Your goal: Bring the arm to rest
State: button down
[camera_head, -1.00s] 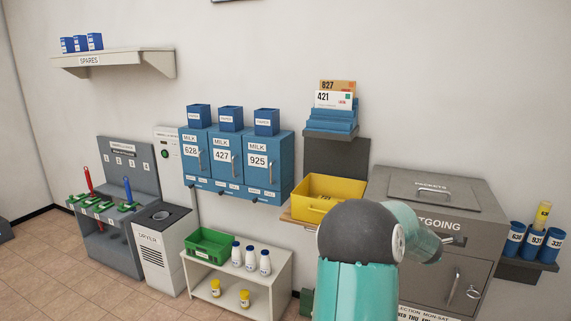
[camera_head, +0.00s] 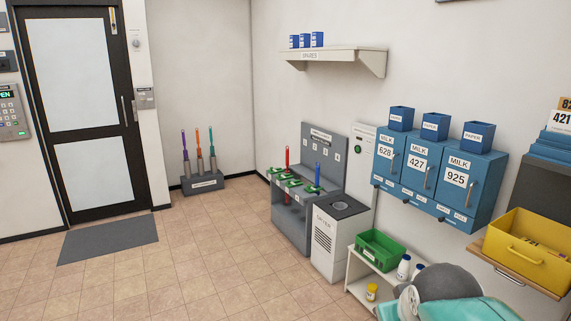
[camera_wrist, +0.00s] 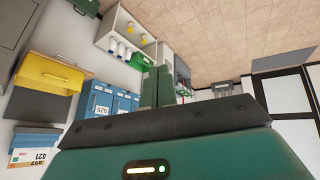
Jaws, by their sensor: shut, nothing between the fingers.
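My arm (camera_head: 455,298) shows at the bottom right of the head view, a teal link with a dark grey rounded joint, in front of the low white shelf. My gripper is outside the head view. In the wrist view the two green fingers of my gripper (camera_wrist: 157,86) are together and empty, beyond the dark edge of the teal housing. The wrist picture is turned over, with the floor at the top.
Blue milk boxes (camera_head: 435,172) hang on the wall, with a yellow bin (camera_head: 525,262) to their right. A green crate (camera_head: 380,250) and bottles stand on the white shelf (camera_head: 358,291). A dryer (camera_head: 328,247) is left of it. Floor toward the door (camera_head: 77,110) is clear.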

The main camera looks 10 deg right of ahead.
jog(key=s+a+f+y, duration=0.1)
jog(key=s+a, duration=0.5)
jog(key=a, duration=0.2)
jog(key=shift+a+f+g+y, duration=0.15)
jog(key=shift+a+g+y, duration=0.25)
jog(key=shift+d+m, duration=0.25)
jog(key=shift+m, duration=0.05)
